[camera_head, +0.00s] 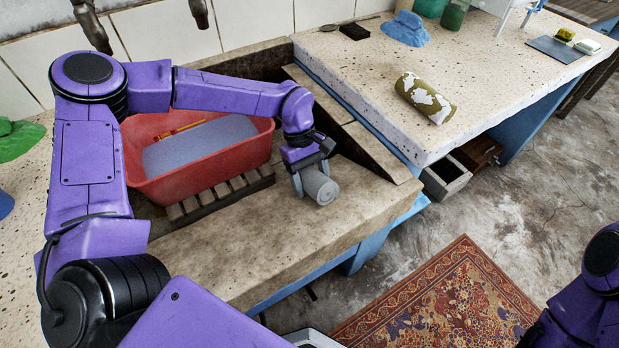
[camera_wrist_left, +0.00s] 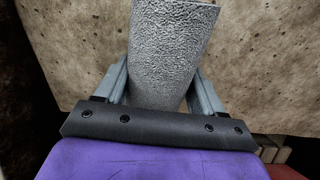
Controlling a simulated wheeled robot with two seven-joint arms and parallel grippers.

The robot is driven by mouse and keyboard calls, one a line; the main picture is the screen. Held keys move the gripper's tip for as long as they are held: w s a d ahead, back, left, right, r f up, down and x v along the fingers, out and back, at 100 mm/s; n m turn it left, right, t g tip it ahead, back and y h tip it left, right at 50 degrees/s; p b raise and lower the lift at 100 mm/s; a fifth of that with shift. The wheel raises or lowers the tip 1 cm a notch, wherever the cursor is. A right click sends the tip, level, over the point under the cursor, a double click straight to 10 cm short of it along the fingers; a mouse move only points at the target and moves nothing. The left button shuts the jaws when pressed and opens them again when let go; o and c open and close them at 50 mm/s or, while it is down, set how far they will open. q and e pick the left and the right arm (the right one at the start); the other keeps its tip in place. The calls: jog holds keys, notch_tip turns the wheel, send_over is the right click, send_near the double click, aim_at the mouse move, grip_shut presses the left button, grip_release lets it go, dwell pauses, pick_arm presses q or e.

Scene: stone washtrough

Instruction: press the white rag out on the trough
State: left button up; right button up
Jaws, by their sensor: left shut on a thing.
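The white rag (camera_head: 320,185) looks like a rolled, rough-textured cloth and appears light grey here. It also fills the middle of the left wrist view (camera_wrist_left: 168,50). My left gripper (camera_head: 314,190) is shut on it, with one finger on each side of the roll. The rag is at the front ledge of the stone trough (camera_head: 262,245), near its right end. I cannot tell whether it touches the stone. In the left wrist view the speckled stone (camera_wrist_left: 75,45) lies behind the rag. My right gripper is out of view; only part of that arm shows at lower right.
On the right counter (camera_head: 370,75) lie a green-and-white roll (camera_head: 425,97), a blue cloth (camera_head: 405,29) and a dark block (camera_head: 354,31). A patterned rug (camera_head: 435,305) lies on the floor.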

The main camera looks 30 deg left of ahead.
aim_at(309, 171)
pick_arm(q)
jog(key=shift+s+f, duration=0.25)
dwell(0.5)
jog(key=shift+f, duration=0.1)
dwell(1.1)
jog(key=p+v, duration=0.7)
jog(key=shift+w+r, duration=0.25)
jog(key=shift+r, duration=0.05)
jog(key=shift+f, duration=0.1)
